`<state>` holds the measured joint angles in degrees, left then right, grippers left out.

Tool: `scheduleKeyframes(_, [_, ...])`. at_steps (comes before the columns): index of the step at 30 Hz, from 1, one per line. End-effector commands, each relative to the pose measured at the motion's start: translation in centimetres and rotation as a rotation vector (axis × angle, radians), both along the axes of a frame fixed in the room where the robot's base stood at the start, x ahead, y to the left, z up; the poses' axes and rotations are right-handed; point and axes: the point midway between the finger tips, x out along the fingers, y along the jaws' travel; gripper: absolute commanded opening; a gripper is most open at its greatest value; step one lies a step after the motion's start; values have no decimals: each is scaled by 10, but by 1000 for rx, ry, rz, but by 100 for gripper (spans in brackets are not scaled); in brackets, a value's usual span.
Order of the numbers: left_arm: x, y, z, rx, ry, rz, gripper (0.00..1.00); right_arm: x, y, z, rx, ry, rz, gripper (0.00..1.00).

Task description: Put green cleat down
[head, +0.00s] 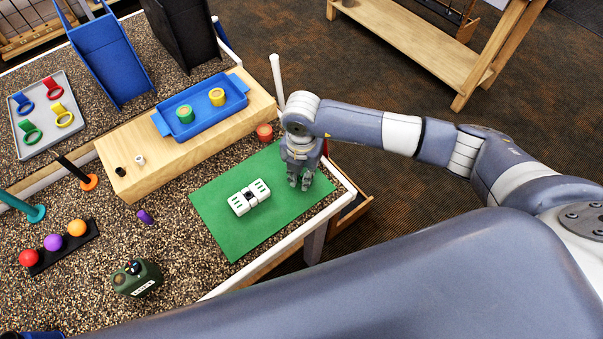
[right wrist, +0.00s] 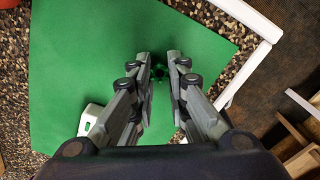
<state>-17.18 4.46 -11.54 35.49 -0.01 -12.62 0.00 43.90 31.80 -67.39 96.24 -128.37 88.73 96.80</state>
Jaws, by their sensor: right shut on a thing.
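My right gripper (head: 302,184) points down over the right part of the green mat (head: 225,220). In the right wrist view its fingers (right wrist: 167,72) are nearly together on a small dark green piece, the green cleat (right wrist: 160,72). The cleat is hard to make out against the mat (right wrist: 80,60), and its height above the mat cannot be told. In the head view the fingers hide it. A white block with green marks (head: 249,197) lies on the mat, left of the gripper; its corner shows in the wrist view (right wrist: 92,118). My left gripper is not in view.
A wooden riser (head: 140,182) holds a blue tray (head: 188,127) with green and yellow rings. An orange-red round piece (head: 264,132) stands behind the mat. A white post (head: 277,80) rises behind it. A white table rail (head: 340,178) is close on the right. The mat's front is bare.

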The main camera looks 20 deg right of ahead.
Motion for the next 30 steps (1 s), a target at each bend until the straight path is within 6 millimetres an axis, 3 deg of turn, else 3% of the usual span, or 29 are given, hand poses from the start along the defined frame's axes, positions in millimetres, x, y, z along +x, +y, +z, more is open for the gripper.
scheduleKeyframes(1, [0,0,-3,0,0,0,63,0,0,-4,0,0,0,5])
scheduleKeyframes(2, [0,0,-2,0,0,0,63,0,0,-2,0,0,0,22])
scheduleKeyframes(4, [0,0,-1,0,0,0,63,0,0,-1,0,0,0,35])
scheduleKeyframes(18, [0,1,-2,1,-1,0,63,1,0,7,2,-3,0,35])
scheduleKeyframes(30, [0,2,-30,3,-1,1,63,1,0,88,2,-6,0,35])
